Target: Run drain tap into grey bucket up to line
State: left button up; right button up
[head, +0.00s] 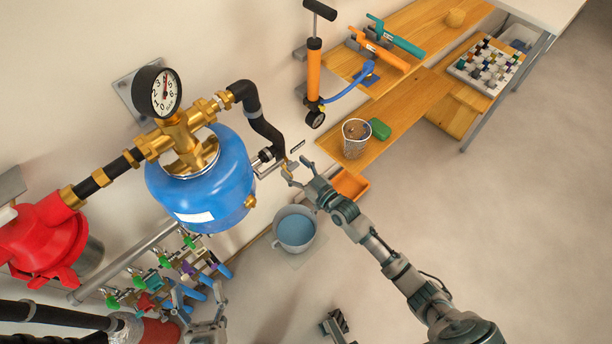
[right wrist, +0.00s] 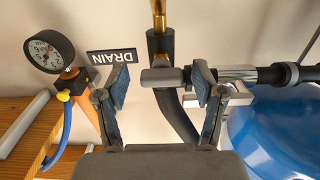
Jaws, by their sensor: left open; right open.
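The grey bucket (head: 281,236) stands on the floor below the drain tap, with a blue-tinted surface that looks like water inside. I cannot make out the line. The drain tap (head: 270,160) sticks out from the pipework beside the blue tank. In the right wrist view its grey lever (right wrist: 161,77) lies across the space between my fingers, with a brass spout (right wrist: 159,18) beyond. My right gripper (head: 294,171) is open at the tap; the wrist view shows its fingers (right wrist: 162,88) apart around the lever. My left gripper (head: 198,303) is open and empty at the lower left.
A DRAIN sign (right wrist: 112,57) is on the wall beside the tap. The blue tank (head: 215,175), gauge (head: 158,92) and several small valves (head: 150,280) are to the left. An orange tray (head: 350,184) and wooden bench (head: 385,140) are to the right. The floor at lower right is open.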

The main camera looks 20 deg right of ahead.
jog(key=v, duration=1.1)
